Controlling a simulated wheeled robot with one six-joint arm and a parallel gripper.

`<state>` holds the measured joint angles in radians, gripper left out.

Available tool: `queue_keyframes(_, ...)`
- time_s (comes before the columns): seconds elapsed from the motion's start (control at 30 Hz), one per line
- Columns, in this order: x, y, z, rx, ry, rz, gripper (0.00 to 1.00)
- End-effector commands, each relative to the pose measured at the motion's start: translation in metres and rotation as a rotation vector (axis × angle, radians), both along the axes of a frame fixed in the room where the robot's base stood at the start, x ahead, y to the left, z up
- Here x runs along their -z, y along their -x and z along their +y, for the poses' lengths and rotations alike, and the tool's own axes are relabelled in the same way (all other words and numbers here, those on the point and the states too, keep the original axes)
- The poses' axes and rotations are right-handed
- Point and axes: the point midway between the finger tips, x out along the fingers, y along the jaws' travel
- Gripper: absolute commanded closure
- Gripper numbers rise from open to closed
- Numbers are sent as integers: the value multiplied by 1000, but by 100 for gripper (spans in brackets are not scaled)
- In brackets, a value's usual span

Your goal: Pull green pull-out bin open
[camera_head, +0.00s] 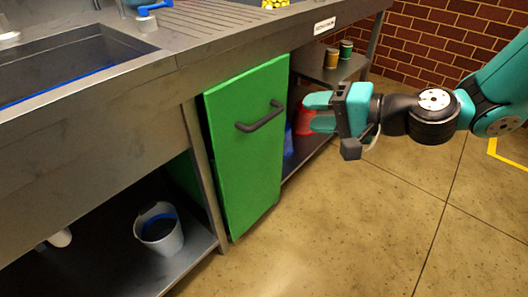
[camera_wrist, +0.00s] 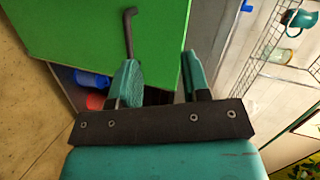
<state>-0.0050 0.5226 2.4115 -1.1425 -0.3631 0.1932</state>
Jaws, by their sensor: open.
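The green pull-out bin front (camera_head: 240,150) stands under the steel counter in the head view, with its front a little out from the counter's frame. A dark bar handle (camera_head: 262,117) crosses its upper part. My gripper (camera_head: 312,112) is open and empty, to the right of the handle and apart from it. In the wrist view the green front (camera_wrist: 95,35) fills the upper left. The handle (camera_wrist: 129,35) shows there just beyond the left finger of my gripper (camera_wrist: 160,80). The inside of the bin is hidden.
A steel sink (camera_head: 70,65) is at the left. A small bucket (camera_head: 158,230) stands on the lower shelf (camera_head: 200,243). Red (camera_head: 304,122) and blue items and two small cans (camera_head: 331,58) sit on shelves behind my gripper. The floor (camera_head: 350,225) in front is clear.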

Motion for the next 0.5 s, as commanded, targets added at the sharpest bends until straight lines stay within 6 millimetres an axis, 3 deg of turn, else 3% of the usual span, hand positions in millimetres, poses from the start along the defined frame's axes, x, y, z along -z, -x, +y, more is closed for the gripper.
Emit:
queue_keyframes(0.03, 42, -10, -5, 52, -39, 23, 57)
queue_keyframes(0.2, 84, -34, -19, 186, -137, 66, 57)
queue_keyframes(0.37, 97, -44, -25, 240, -175, 83, 57)
queue_keyframes(0.5, 98, -52, -15, 243, -179, 83, 57)
